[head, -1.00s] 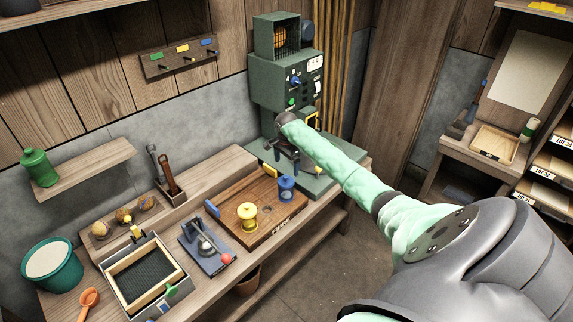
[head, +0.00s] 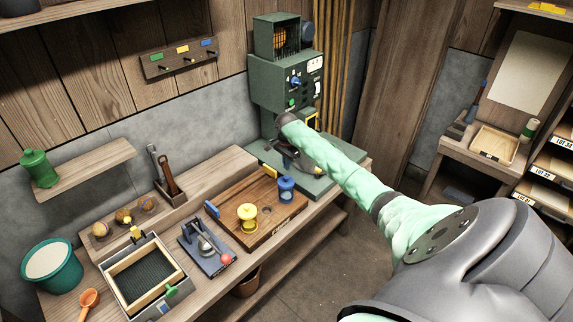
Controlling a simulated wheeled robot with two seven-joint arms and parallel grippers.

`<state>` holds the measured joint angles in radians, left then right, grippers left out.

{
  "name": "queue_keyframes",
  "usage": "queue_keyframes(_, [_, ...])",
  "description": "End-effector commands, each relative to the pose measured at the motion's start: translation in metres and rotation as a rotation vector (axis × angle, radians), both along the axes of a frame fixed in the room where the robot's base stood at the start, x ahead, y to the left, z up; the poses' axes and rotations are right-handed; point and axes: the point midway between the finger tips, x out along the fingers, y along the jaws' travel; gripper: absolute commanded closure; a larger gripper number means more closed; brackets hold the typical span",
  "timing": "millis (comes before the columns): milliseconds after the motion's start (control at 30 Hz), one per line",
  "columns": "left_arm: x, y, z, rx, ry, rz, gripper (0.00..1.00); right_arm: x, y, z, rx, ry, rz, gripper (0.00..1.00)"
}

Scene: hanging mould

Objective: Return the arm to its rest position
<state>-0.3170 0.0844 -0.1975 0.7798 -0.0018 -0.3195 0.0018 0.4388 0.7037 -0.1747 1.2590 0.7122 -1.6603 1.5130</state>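My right arm, in a mint-green sleeve, reaches in from the lower right of the head view. Its dark gripper (head: 287,157) is in front of the green machine (head: 275,90), above the machine's flat green base (head: 312,182). The forearm partly covers the gripper, and its fingers are too small and dark to show whether they are apart. I see nothing clearly held in it. My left gripper is not in view.
The workbench holds a wooden board (head: 237,228) with a yellow pot (head: 247,217) and a blue pot (head: 286,189), a blue press (head: 205,247), a framed sieve (head: 147,273) and a teal bucket (head: 51,266). Open floor (head: 345,265) lies right of the bench.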

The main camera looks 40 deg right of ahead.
Motion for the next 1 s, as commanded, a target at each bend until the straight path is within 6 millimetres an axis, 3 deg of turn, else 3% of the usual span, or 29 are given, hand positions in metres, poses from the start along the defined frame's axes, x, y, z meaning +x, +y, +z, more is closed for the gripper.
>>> queue_keyframes(1000, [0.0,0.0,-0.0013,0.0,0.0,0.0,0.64,0.0,0.0,-0.0081,0.0,0.0,0.0,1.0])
